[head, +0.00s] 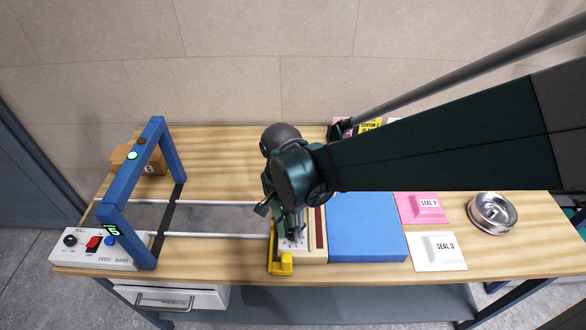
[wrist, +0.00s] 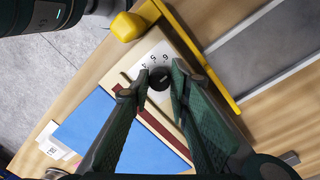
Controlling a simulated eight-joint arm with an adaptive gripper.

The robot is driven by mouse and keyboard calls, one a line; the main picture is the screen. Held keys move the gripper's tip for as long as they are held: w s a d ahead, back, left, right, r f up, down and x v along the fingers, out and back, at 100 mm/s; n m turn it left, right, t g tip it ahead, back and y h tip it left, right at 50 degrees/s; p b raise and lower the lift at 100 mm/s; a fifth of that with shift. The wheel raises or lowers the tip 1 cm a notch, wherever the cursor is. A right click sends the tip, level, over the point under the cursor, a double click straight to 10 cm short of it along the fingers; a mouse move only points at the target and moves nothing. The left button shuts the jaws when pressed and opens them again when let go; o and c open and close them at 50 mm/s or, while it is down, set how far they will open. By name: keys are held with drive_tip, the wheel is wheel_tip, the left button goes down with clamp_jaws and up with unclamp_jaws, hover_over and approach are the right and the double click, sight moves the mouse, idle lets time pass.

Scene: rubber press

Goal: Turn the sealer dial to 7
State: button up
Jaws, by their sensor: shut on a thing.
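The sealer (head: 315,247) is a cream unit with a dark red strip and a yellow lever (head: 283,264), near the middle of the bench. Its black round dial (wrist: 159,78) sits on a pale plate with printed numbers around it. My gripper (wrist: 157,88) is shut on the dial, one finger on each side. Several numbers show above the dial in the wrist view, but the dial's setting is too small to tell.
A blue pad (head: 365,225) lies right of the sealer. Beyond it are a pink "SEAL" card (head: 423,208), a white "SEAL 3" card (head: 437,253) and a metal bowl (head: 492,213). A blue frame (head: 172,150) and a switch box (head: 97,249) stand at left.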

sight(289, 231)
idle(0.3)
drive_tip(key=o, duration=0.9)
drive_tip(key=shift+r, duration=0.2)
drive_tip(key=r, duration=0.7)
drive_tip(key=w+a+r, duration=0.1)
drive_tip(key=r, duration=0.3)
drive_tip(key=shift+r, duration=0.3)
